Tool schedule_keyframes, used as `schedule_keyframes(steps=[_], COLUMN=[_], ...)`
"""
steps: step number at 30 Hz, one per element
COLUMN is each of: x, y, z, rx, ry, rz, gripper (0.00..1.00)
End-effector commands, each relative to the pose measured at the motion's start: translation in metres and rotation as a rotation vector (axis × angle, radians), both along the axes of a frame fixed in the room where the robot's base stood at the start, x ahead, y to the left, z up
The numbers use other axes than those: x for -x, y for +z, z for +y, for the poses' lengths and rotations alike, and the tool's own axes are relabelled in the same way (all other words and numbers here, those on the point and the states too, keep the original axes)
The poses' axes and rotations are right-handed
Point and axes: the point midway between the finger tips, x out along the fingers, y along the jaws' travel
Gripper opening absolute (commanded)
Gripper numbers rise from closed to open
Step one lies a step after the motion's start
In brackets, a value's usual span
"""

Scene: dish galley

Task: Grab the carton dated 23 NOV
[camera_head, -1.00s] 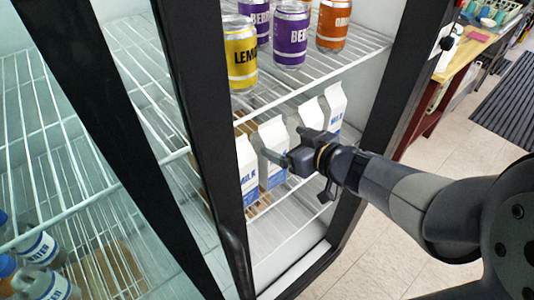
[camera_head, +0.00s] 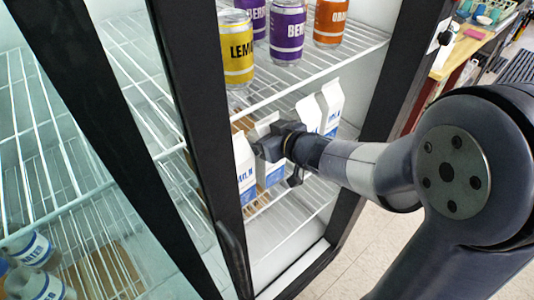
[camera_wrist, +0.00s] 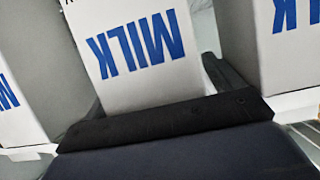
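White milk cartons with blue lettering stand in a row on the lower fridge shelf. In the head view they are the front carton (camera_head: 243,170), the second carton (camera_head: 267,127) and two farther ones (camera_head: 308,113), (camera_head: 331,103). My gripper (camera_head: 262,149) is at the second carton and partly hides it. In the wrist view, a middle carton (camera_wrist: 140,50) stands between my fingers (camera_wrist: 155,95), one on each side. The fingers look open around it; contact is unclear. No date is legible on any carton.
Cans stand on the shelf above: yellow (camera_head: 237,50), purple (camera_head: 287,35) and orange (camera_head: 330,22). A black door frame (camera_head: 190,110) runs close on the left. Neighbouring cartons (camera_wrist: 20,105), (camera_wrist: 272,45) flank the middle one closely.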

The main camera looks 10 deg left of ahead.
Motion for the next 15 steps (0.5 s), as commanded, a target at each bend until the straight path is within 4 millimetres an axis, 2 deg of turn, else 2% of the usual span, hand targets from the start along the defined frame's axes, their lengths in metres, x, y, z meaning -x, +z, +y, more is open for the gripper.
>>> schedule_keyframes(steps=[2,15], x=[0.0002,0.0002], y=[0.0002,0.0002], z=[0.0,-0.0003], rx=[0.0,0.0], ry=[0.0,0.0], rz=[0.0,0.0], gripper=[0.82,0.46])
